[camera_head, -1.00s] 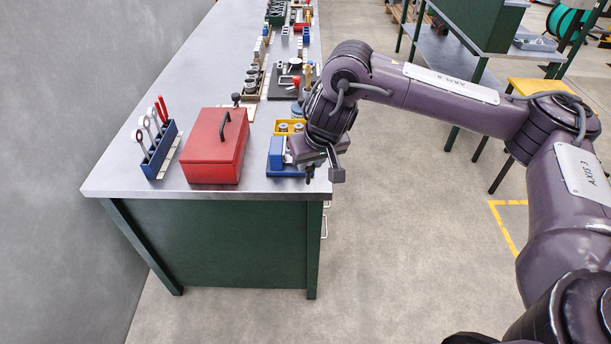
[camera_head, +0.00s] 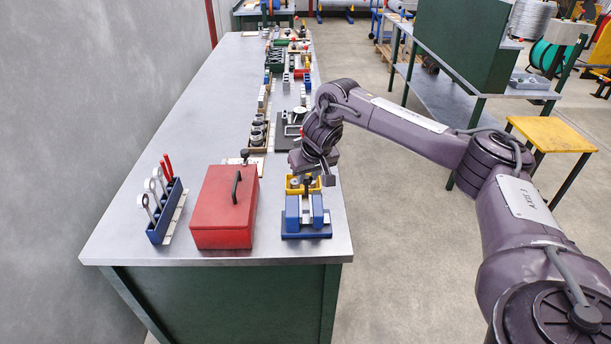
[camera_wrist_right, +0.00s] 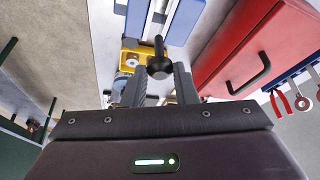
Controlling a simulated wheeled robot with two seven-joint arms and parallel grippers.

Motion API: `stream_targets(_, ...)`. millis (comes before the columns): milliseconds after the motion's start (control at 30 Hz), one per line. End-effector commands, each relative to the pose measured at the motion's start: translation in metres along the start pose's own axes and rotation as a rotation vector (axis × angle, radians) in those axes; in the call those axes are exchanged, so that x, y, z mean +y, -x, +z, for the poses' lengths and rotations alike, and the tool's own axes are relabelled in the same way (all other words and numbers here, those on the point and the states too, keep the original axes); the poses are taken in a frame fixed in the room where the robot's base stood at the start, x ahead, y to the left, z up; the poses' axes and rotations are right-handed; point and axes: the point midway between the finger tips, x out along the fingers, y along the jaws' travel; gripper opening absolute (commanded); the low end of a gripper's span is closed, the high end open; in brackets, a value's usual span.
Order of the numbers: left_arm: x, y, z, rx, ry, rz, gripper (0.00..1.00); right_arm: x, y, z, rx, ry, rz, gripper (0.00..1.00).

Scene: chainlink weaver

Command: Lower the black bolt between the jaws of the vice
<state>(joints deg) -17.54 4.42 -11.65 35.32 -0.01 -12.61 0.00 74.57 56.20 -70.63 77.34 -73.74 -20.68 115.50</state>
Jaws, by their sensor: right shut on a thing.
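The vice (camera_head: 306,220) is blue and stands on the bench near its front right corner; its blue body also shows at the top of the right wrist view (camera_wrist_right: 178,22). My right gripper (camera_head: 318,180) is over the yellow block just behind the vice in the head view. In the right wrist view, my right gripper (camera_wrist_right: 158,80) is shut on the black bolt (camera_wrist_right: 159,67), whose round head sits between the fingers and whose shank points toward the vice. The bolt appears apart from the vice jaws. My left gripper is not in view.
A red toolbox (camera_head: 224,208) stands left of the vice, with a blue tool rack (camera_head: 166,212) beyond it. A yellow block (camera_head: 294,186) sits behind the vice. Several small parts line the bench's right side. The bench top (camera_head: 200,125) is clear at the back left.

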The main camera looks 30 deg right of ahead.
Motion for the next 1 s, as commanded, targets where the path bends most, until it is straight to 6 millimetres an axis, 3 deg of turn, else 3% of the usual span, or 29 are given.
stream_targets(600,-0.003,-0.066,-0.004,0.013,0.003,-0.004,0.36,0.0,-0.053,0.022,0.001,0.0,0.0,0.02)
stream_targets(1000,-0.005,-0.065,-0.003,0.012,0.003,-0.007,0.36,-0.001,-0.078,0.033,0.0,0.0,-0.001,0.02)
